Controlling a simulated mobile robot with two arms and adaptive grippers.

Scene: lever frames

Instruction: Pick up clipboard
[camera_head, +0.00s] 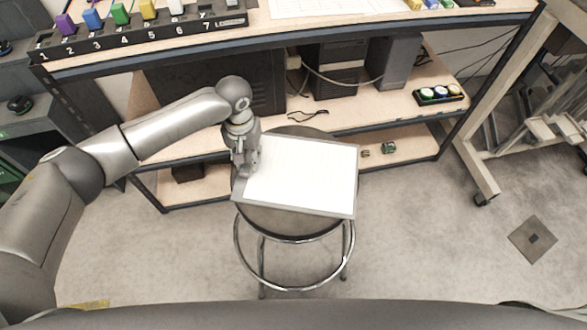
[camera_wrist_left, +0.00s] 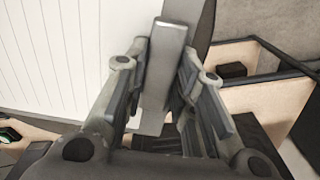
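The clipboard (camera_head: 301,175), a grey board with white paper, is at the round stool's seat, its right side reaching past the seat edge. I cannot tell whether it rests flat on the seat. My left gripper (camera_head: 246,168) is at the clipboard's left edge, pointing down. In the left wrist view, the ruled paper (camera_wrist_left: 60,60) fills the left side and a grey clip (camera_wrist_left: 165,65) stands between the fingertips of my left gripper (camera_wrist_left: 163,85). The fingers are close on both sides of the clip; contact is unclear. My right gripper is not in view.
The stool (camera_head: 290,222) has a chrome foot ring. Behind it is a workbench with a lower shelf (camera_head: 330,118) and a computer tower (camera_head: 330,65). A numbered rack (camera_head: 140,35) is on the bench top. A wheeled frame (camera_head: 480,170) stands right. Floor beside the stool is clear.

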